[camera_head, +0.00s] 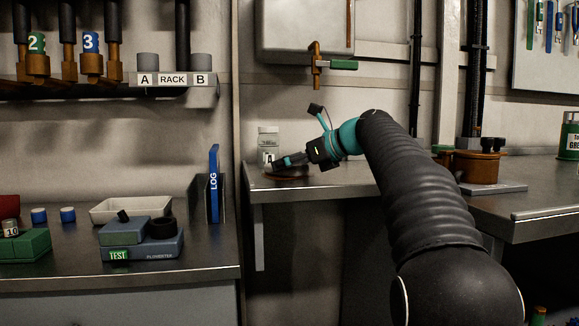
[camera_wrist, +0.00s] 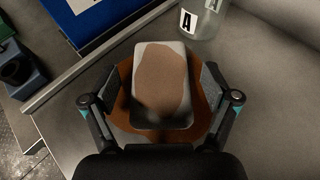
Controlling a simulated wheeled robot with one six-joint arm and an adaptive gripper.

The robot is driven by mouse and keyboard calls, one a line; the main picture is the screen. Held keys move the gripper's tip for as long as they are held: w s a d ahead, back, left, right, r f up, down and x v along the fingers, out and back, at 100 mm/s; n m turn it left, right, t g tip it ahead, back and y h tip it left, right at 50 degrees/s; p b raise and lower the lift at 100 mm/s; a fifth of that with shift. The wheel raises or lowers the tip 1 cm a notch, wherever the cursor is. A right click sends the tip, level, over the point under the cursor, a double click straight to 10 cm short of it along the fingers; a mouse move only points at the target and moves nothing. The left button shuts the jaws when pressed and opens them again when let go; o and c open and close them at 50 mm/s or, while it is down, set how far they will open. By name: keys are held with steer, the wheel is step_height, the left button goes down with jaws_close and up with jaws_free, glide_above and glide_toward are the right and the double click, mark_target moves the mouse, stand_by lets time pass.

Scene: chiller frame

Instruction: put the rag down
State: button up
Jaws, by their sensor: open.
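The rag (camera_wrist: 162,85) looks like a folded pale grey pad with a large brown stain. In the wrist view it lies on a round brown dish (camera_wrist: 122,125) on the metal bench. My gripper (camera_wrist: 163,88) is open, with one finger on each side of the rag and a small gap showing on both sides. In the head view my gripper (camera_head: 285,162) is low over the left part of the bench, above the brown dish (camera_head: 285,174). The rag itself cannot be made out in that view.
A clear jar labelled A (camera_head: 268,145) stands just behind the dish. A blue LOG binder (camera_head: 214,185) stands upright to the left, on the lower bench with the flowmeter (camera_head: 145,247). A brown pot (camera_head: 478,166) is at right. The bench right of the dish looks clear.

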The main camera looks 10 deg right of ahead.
steer(key=p+v, duration=0.2)
steer(key=v, duration=0.9)
steer(key=shift+s+d, duration=0.25)
steer(key=shift+s, duration=0.05)
